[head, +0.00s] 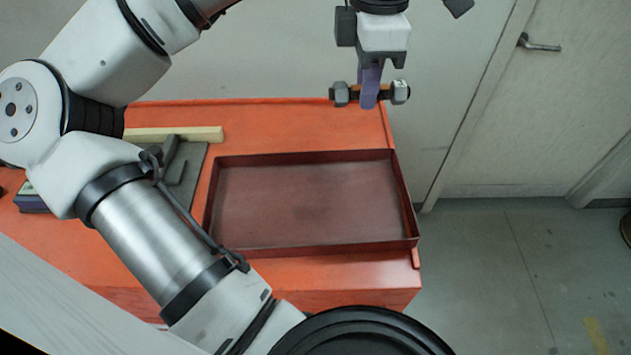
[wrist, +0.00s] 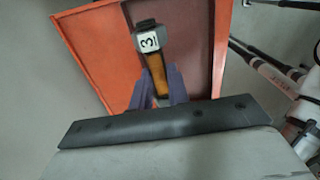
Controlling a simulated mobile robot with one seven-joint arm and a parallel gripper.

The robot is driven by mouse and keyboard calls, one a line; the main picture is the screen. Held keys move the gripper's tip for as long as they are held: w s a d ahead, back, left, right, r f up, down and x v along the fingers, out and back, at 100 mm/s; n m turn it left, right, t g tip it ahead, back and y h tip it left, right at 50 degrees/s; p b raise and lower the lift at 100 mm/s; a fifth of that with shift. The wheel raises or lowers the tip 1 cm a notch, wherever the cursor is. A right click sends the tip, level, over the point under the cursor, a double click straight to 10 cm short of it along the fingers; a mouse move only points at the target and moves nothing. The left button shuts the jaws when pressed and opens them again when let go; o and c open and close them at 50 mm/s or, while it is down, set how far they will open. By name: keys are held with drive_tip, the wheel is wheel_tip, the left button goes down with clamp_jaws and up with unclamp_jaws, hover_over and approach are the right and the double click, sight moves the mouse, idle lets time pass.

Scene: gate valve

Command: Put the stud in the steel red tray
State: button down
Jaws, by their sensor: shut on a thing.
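The stud (head: 399,92) is a short brass-coloured rod with grey nuts on its ends, held level in the head view. My gripper (head: 369,97) is shut around its middle with purple fingers. The steel red tray (head: 315,205) lies empty on the orange bench. In the head view the stud appears above and beyond the tray's back right corner. The tray (wrist: 190,40) shows behind the stud in the wrist view.
The orange bench top (head: 280,113) carries a grey metal fixture (head: 182,165) and a pale wooden bar (head: 190,134) left of the tray. My arm crosses the left side of the head view. A door (head: 560,100) and open floor (head: 510,270) are to the right.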

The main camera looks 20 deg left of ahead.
sight(352, 189)
wheel_tip(352, 189, down, 20)
drive_tip(key=b, duration=1.2)
drive_tip(key=shift+r+b, duration=0.1)
drive_tip(key=shift+b, duration=0.25)
drive_tip(key=shift+s, duration=0.1)
drive_tip(key=shift+f+b, duration=0.25)
drive_tip(key=shift+b, duration=0.05)
drive_tip(key=c, duration=1.3)
unclamp_jaws()
drive_tip(key=shift+r, duration=0.1)
drive_tip(key=shift+c, duration=0.2)
drive_tip(key=shift+r, duration=0.1)
wheel_tip(352, 189, up, 12)
drive_tip(key=shift+s, duration=0.1)
